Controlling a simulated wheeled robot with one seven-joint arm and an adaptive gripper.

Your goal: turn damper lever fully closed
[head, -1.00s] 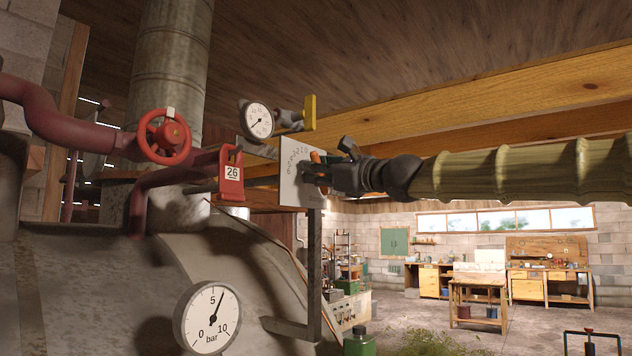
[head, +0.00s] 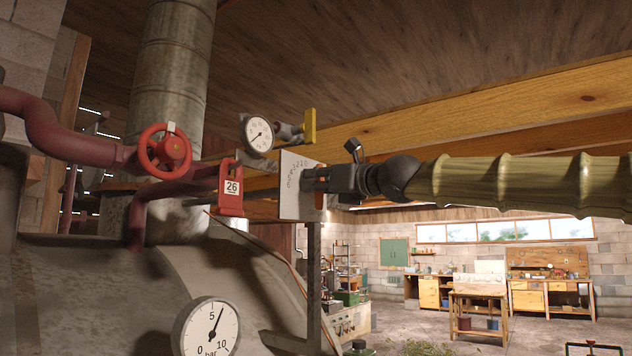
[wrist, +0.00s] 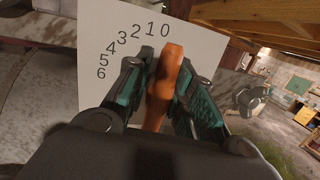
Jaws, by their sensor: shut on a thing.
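The damper lever (wrist: 160,85) is an orange handle in front of a white plate (wrist: 95,50) numbered 0 to 6. In the wrist view its tip lies just below the 0. My gripper (wrist: 163,75) is shut on the lever, one teal-padded finger on each side of it. In the head view my gripper (head: 328,180) reaches in from the right to the plate (head: 293,205), which is seen nearly edge-on. Only a little orange of the lever shows there, and the fingers hide most of it.
A red handwheel (head: 165,150), a red tag marked 26 (head: 231,190) and a small dial (head: 258,133) with a yellow-handled valve (head: 309,126) sit left of and above the plate. A pressure gauge (head: 210,328) is below. A wooden beam (head: 480,105) runs behind my arm.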

